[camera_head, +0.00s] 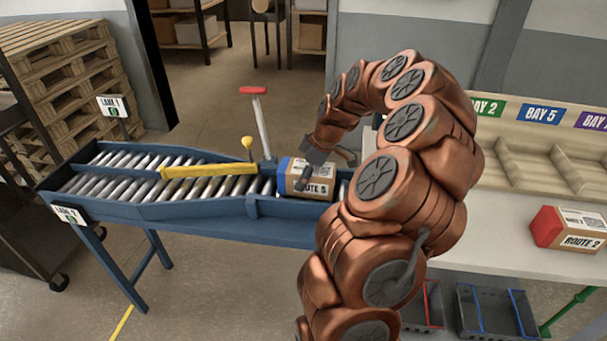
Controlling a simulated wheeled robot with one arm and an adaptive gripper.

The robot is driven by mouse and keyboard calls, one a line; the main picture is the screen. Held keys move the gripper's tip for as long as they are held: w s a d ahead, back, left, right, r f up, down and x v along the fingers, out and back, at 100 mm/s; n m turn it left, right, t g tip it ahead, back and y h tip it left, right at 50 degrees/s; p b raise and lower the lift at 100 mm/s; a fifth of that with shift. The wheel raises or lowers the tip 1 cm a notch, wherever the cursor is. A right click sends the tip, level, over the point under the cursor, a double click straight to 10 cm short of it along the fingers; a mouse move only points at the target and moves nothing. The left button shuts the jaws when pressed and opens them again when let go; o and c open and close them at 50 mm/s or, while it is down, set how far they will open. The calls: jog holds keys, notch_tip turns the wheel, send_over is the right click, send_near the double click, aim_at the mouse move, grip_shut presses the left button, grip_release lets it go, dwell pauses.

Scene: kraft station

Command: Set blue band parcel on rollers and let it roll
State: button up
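The blue band parcel (318,188) is a brown box labelled ROUTE 5 with a blue left end. It sits at the right end of the blue roller conveyor (225,208), apparently on the rollers. My gripper (318,172) is down at the parcel. One dark finger lies across its front and top, and another dark part shows behind its right side. Whether the fingers press on the parcel or stand clear of it cannot be told. My copper arm hides the area right of the parcel.
A yellow diverter bar (210,170) slants over the rollers left of the parcel, beside a red-handled lever (262,122). Lane signs LANE 1 (113,105) and LANE 2 (69,214) mark the far end. A red-ended ROUTE 2 parcel (572,230) lies on the right bench.

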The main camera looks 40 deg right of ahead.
jog(key=o, duration=0.4)
jog(key=shift+r, duration=0.15)
jog(key=v, duration=1.1)
jog(key=shift+s+d+r, duration=0.1)
jog(key=shift+s+r, duration=0.1)
jog(key=shift+r, duration=0.15)
jog(key=s+a+r+g+p, duration=0.1)
jog(key=s+a+r, duration=0.1)
jog(key=a, duration=1.1)
jog(key=s+a+r+g, duration=0.1)
jog(key=a+g, duration=0.1)
jog(key=a, duration=1)
jog(key=s+a+f+m+h, duration=0.1)
jog(key=s+a+f+m, duration=0.1)
jog(key=s, duration=0.4)
jog(key=s+a+f+m+g+p, duration=0.1)
jog(key=s+a+f+m, duration=0.1)
jog(key=s, duration=0.4)
jog(key=s+a+f+m+g+h, duration=0.1)
jog(key=s+a+f+m, duration=0.1)
jog(key=s, duration=0.5)
jog(key=shift+s+a+m+h, duration=0.1)
jog(key=shift+a+m+h, duration=0.3)
jog(key=shift+a, duration=0.9)
